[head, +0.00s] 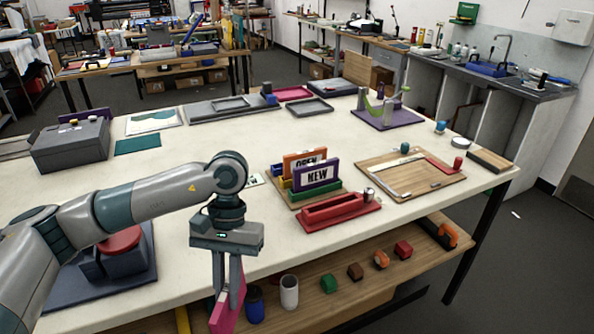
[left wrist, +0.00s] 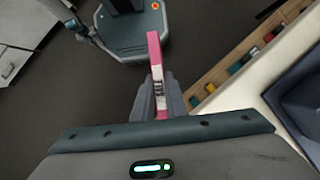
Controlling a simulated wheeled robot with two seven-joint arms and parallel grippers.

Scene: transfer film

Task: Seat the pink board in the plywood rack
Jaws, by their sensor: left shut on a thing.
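The pink board (head: 225,312) hangs in my left gripper (head: 228,285), whose fingers point down in front of the table's front edge. The left wrist view shows the pink board (left wrist: 154,52) edge-on between the two fingers (left wrist: 158,98), which are shut on it. The plywood rack (head: 293,199) stands on the table to the right of the gripper, apart from it. An orange board (head: 291,163) reading OPEN and a purple board (head: 318,176) reading NEW stand upright in it. A green slot piece (head: 318,196) lies along its front. My right gripper is out of view.
A wooden tray (head: 410,190) lies further right. A shelf (head: 320,312) under the table holds a white cup (head: 289,291) and coloured blocks. The tabletop left of the rack is mostly clear.

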